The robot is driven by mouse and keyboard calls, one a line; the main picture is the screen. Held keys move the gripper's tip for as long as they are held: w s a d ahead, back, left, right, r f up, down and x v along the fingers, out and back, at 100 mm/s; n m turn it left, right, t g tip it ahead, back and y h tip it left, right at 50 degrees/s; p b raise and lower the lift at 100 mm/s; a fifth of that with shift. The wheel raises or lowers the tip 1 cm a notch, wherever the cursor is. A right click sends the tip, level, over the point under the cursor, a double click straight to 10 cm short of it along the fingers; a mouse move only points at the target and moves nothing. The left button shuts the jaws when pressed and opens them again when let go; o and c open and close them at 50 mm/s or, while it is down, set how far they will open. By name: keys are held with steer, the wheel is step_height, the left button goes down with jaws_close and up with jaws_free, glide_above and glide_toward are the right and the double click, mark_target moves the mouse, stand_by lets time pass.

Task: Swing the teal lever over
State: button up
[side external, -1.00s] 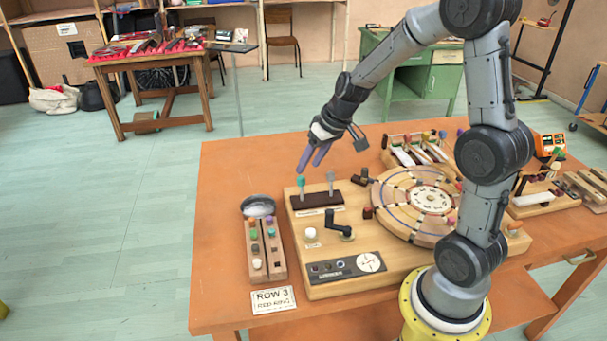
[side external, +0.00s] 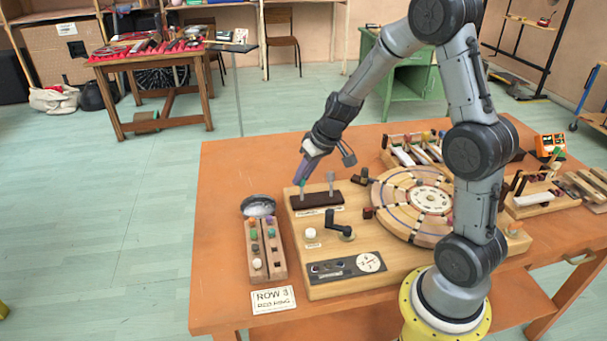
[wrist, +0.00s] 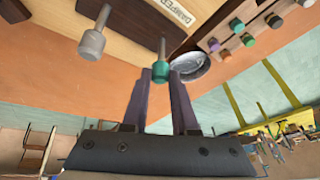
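The teal lever (wrist: 161,70), a metal stalk with a teal knob, stands at the left end of a dark slotted block (side external: 316,200) on the wooden board. A similar grey lever (side external: 331,180) stands to its right; it also shows in the wrist view (wrist: 94,38). My gripper (side external: 301,178) points down at the teal lever. In the wrist view its two fingers (wrist: 160,78) are apart, with the teal knob between their tips and a narrow gap showing. Contact cannot be told. In the side view the fingers partly hide the knob.
A metal bowl (side external: 258,206) and a rack of coloured pegs (side external: 277,262) stand left of the board. A black crank (side external: 338,228), a white knob (side external: 311,233) and a round wooden wheel (side external: 405,230) are on the board. Orange tabletop (side external: 225,175) is free at the far left.

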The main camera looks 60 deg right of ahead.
jaws_close()
steer(key=shift+w, duration=0.1)
steer(key=shift+w+d+g+y, duration=0.25)
steer(key=shift+d+g+y, duration=0.15)
steer(key=shift+g, duration=0.1)
steer(key=o, duration=0.8)
jaws_free()
steer(key=shift+o, duration=0.2)
steer(key=v, duration=1.3)
steer(key=shift+r, duration=0.35)
steer(key=shift+s, duration=0.1)
